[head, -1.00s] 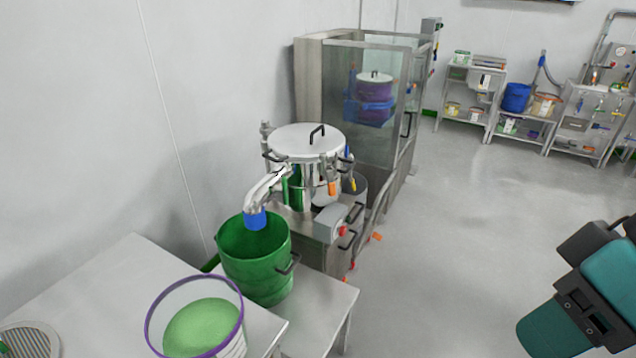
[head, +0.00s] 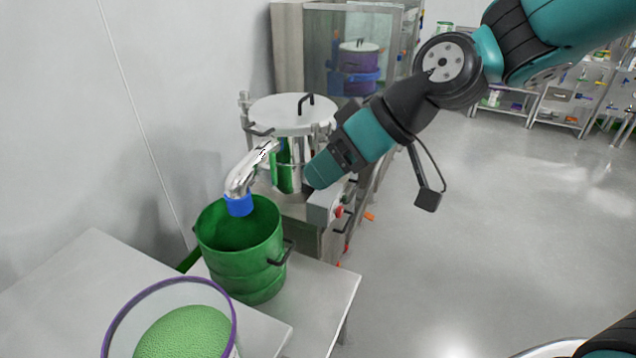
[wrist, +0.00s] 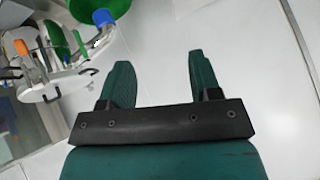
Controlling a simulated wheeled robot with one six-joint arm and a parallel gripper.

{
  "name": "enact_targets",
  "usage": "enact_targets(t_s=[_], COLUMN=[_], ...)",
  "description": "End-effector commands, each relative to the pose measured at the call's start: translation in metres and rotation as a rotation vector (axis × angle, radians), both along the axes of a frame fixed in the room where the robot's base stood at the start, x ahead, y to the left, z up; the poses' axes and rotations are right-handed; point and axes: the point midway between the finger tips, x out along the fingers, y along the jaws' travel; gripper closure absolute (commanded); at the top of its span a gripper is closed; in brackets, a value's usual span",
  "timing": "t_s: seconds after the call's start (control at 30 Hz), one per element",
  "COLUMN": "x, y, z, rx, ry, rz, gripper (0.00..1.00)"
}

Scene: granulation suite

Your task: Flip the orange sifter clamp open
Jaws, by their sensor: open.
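The sifter (head: 290,115) is a round steel drum with a flat lid, a black lid handle and a silver spout (head: 240,178) ending in a blue collar. My gripper (head: 316,172) is in front of the drum's right side in the head view, hiding the orange clamp there. In the wrist view, a small orange piece (wrist: 21,47), which looks like the clamp's handle, shows at the upper left, beside the steel sifter.
A green bucket (head: 241,262) stands under the spout on a steel table (head: 318,300). A purple-rimmed tub (head: 112,325) of green granules is in front. A grey control box (head: 322,205) sits below my gripper. A glass-walled cabinet (head: 322,50) is behind; open floor is to the right.

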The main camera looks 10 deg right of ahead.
Motion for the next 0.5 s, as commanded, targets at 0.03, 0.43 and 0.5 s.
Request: enact_targets(t_s=[0.03, 0.43, 0.5], x=[0.037, 0.244, 0.258], y=[-0.001, -0.102, -0.124], z=[-0.053, -0.244, -0.267], rx=[0.061, 0.31, 0.304], ry=[-0.068, -0.711, -0.776], rz=[-0.02, -0.393, -0.464], gripper=[0.43, 0.43, 0.43])
